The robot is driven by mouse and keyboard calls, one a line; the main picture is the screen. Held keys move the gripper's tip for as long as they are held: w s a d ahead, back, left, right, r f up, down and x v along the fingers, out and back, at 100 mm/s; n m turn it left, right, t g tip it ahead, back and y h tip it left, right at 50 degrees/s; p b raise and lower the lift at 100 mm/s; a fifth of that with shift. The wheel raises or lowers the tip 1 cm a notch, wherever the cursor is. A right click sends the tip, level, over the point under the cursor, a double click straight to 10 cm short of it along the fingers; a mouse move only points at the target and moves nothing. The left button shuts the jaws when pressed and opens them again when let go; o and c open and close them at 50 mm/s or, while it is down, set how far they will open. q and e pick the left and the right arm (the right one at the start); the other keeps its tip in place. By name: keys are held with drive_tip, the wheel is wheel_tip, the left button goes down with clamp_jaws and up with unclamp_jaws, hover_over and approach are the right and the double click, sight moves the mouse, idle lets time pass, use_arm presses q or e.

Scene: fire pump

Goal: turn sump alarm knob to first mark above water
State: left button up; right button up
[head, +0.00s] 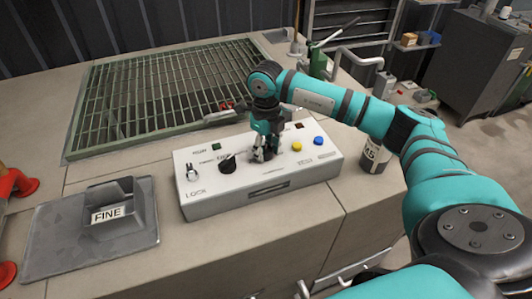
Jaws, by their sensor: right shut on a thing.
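A white control box (250,189) sits on the tiled counter, with a black knob (228,163) standing clear on its top. My right gripper (265,154) points down onto the box just right of that knob and is shut on a control there. The fingers hide most of that control, so I cannot tell its setting. A green grating (130,95) covers the sump behind the box. The water level and any marks below it cannot be made out. My left gripper is not in view.
The box also carries a yellow button (297,144), a blue button (318,141) and a toggle switch (192,173). A metal plate labelled FINE (60,235) lies at left, beside red parts (12,184).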

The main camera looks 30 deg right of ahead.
sight(266, 149)
drive_tip(key=n+b, duration=0.2)
drive_tip(key=n, duration=0.3)
drive_tip(key=shift+w+n+b, duration=0.1)
drive_tip(key=shift+n+b, duration=0.2)
drive_tip(key=shift+b, duration=0.05)
drive_tip(key=n+b, duration=0.2)
drive_tip(key=n, duration=0.3)
drive_tip(key=shift+n, duration=0.3)
drive_tip(key=n+b, duration=0.2)
drive_tip(key=n, duration=0.4)
drive_tip(key=n+b, duration=0.1)
drive_tip(key=n, duration=0.4)
drive_tip(key=shift+r+n, duration=0.15)
drive_tip(key=shift+n, duration=0.15)
drive_tip(key=o, duration=1.2)
drive_tip(key=shift+c, duration=0.2)
drive_tip(key=shift+r, duration=0.1)
wheel_tip(266, 149, up, 12)
